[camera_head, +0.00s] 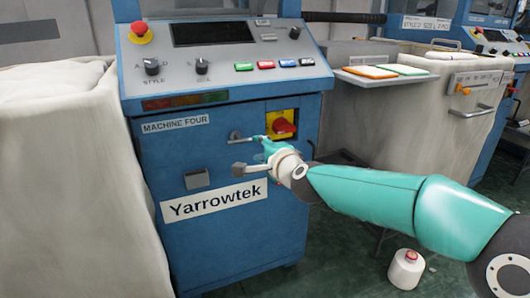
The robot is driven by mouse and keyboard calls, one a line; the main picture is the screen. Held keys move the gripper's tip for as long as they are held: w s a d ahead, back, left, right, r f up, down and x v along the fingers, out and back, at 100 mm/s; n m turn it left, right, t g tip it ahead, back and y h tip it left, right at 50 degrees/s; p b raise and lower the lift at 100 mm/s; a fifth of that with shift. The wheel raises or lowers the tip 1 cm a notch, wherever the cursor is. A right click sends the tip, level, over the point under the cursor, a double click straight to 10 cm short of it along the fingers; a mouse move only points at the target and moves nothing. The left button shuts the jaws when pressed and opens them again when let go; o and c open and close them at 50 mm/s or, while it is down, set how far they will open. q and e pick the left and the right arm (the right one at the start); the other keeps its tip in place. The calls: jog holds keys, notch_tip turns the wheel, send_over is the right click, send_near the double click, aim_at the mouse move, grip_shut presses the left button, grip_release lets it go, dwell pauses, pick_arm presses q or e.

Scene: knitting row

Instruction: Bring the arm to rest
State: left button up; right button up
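My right arm (380,195), teal with pale and dark joints, reaches in from the right across the front of the blue machine marked MACHINE FOUR (240,235). My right gripper (237,152) points left, in front of the cabinet below the control panel. Its two grey fingers look spread apart, one above the other, with nothing between them. I cannot tell whether a fingertip touches the cabinet. A red rotary switch on a yellow plate (283,116) is just above and right of the gripper. My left gripper is not in view.
A pale covered block (75,160) stands at the left.

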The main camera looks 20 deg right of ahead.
jog(key=shift+s+r, duration=0.15)
jog(key=shift+s, duration=0.9)
